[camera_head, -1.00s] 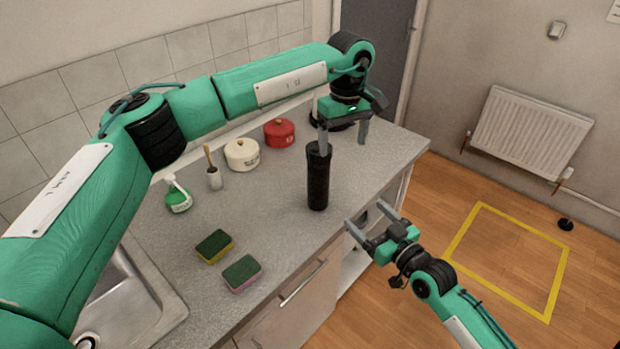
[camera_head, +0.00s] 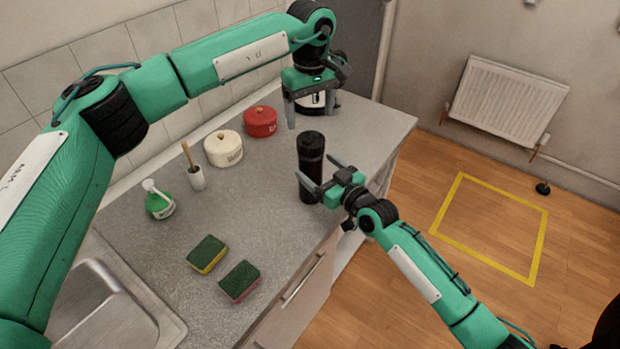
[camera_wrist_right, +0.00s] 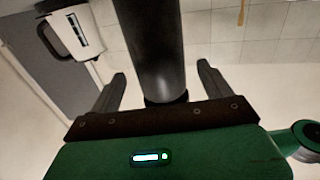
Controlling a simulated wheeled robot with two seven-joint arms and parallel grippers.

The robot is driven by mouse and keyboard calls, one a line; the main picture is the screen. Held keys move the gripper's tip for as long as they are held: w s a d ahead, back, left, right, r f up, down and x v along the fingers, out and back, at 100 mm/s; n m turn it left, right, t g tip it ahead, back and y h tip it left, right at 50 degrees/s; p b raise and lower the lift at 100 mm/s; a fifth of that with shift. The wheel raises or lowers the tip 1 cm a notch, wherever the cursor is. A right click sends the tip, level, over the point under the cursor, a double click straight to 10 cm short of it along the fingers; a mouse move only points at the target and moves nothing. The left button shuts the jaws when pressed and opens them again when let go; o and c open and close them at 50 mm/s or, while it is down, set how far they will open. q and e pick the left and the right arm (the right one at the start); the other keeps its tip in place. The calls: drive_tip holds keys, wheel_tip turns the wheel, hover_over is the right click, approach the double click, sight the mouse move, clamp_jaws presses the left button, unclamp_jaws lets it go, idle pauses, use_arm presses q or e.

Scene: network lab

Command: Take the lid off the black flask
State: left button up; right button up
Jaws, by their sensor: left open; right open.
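The black flask (camera_head: 311,170) stands upright on the grey counter near its front edge, with its black lid (camera_head: 311,142) on top. My right gripper (camera_head: 320,172) is open at the flask's body, with one finger on each side. In the right wrist view the flask (camera_wrist_right: 155,45) shows as a dark cylinder between the two open fingers (camera_wrist_right: 162,80), with gaps on both sides. My left gripper (camera_head: 309,110) is open and empty, pointing down above and behind the lid, apart from it.
A white and black kettle (camera_head: 318,103) stands behind my left gripper. A red pot (camera_head: 260,122), a cream pot (camera_head: 223,149), a brush in a holder (camera_head: 196,178), a green bottle (camera_head: 159,203) and two sponges (camera_head: 206,254) (camera_head: 239,281) are left of the flask.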

sight(311, 139)
use_arm(q)
drive_tip(key=shift+s+d+r, duration=0.1)
drive_tip(key=shift+s, duration=0.05)
use_arm(e)
drive_tip(key=x, duration=0.4)
drive_tip(key=shift+w+a+r, duration=0.1)
drive_tip(key=shift+w+a, duration=0.05)
drive_tip(key=shift+w, duration=0.05)
drive_tip(key=shift+w+a, duration=0.25)
drive_tip(key=shift+w, duration=0.05)
drive_tip(key=shift+c, duration=0.4)
drive_tip(key=shift+s, duration=0.1)
drive_tip(key=c, duration=0.7)
clamp_jaws()
use_arm(q)
drive_tip(key=m, duration=0.3)
drive_tip(key=shift+m, duration=0.4)
drive_tip(key=m, duration=0.5)
drive_tip(key=shift+f, duration=4.05)
